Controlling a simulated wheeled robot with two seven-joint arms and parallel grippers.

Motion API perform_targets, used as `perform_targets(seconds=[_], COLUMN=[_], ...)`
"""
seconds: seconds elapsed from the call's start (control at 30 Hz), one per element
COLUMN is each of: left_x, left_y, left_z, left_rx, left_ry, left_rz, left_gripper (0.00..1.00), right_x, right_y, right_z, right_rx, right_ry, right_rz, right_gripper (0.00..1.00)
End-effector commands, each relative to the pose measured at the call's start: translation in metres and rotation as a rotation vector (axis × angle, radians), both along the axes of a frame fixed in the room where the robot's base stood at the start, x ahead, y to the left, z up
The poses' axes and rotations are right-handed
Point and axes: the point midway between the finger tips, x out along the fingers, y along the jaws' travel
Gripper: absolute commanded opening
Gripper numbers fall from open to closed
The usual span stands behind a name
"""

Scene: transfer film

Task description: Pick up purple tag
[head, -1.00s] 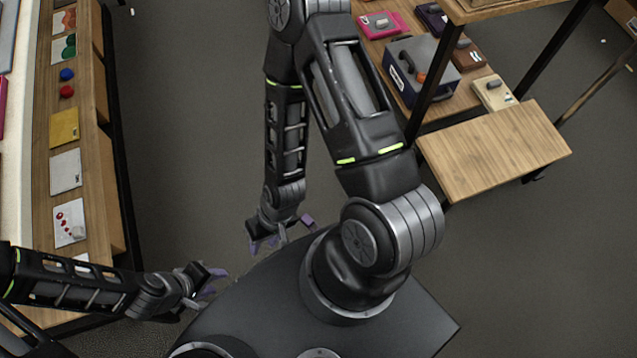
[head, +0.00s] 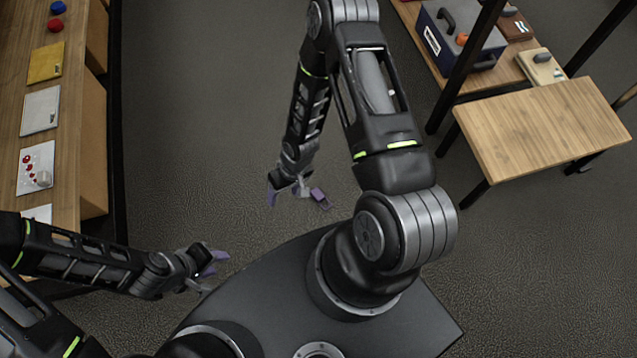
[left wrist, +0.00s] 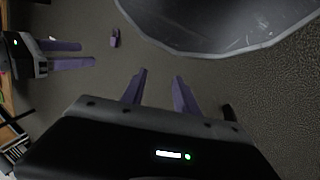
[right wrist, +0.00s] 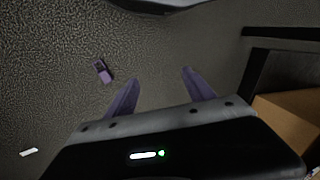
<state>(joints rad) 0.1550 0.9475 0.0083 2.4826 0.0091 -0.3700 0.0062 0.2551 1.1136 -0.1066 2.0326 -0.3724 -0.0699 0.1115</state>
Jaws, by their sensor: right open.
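Neither gripper visibly touches the tag.
A wooden counter (head: 62,110) with cards and red and blue knobs runs along the left. A wooden side table (head: 540,130) and a shelf with a blue toolbox (head: 462,35) stand at right. A small white piece (right wrist: 28,152) lies on the floor.

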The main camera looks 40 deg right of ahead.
Motion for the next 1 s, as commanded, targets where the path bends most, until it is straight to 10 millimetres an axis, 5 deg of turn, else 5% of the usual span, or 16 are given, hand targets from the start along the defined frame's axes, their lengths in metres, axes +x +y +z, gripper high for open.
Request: perform_targets(seconds=[0.03,0.1,0.3,0.4,0.6,1.0], left_x=[0.002,0.005,0.011,0.013,0.016,0.016], left_y=[0.001,0.002,0.005,0.006,0.007,0.007], left_z=[-0.05,-0.083,-0.163,-0.188,-0.206,-0.206], left_rx=[0.001,0.003,0.006,0.007,0.008,0.008], left_ry=[-0.005,-0.01,-0.025,-0.031,-0.036,-0.037], left_rz=[0.003,0.007,0.016,0.019,0.022,0.022], left_gripper=[0.36,0.36,0.36,0.36,0.36,0.36], right_x=[0.009,0.019,0.043,0.051,0.057,0.057], right_y=[-0.016,-0.037,-0.103,-0.128,-0.155,-0.156], right_z=[-0.059,-0.102,-0.206,-0.238,-0.262,-0.264], right_rx=[-0.023,-0.057,-0.167,-0.214,-0.264,-0.267], right_ry=[-0.002,-0.002,0.007,0.014,0.021,0.023], right_rz=[0.01,0.03,0.086,0.106,0.126,0.128], right_gripper=[0.62,0.62,0.62,0.62,0.62,0.62])
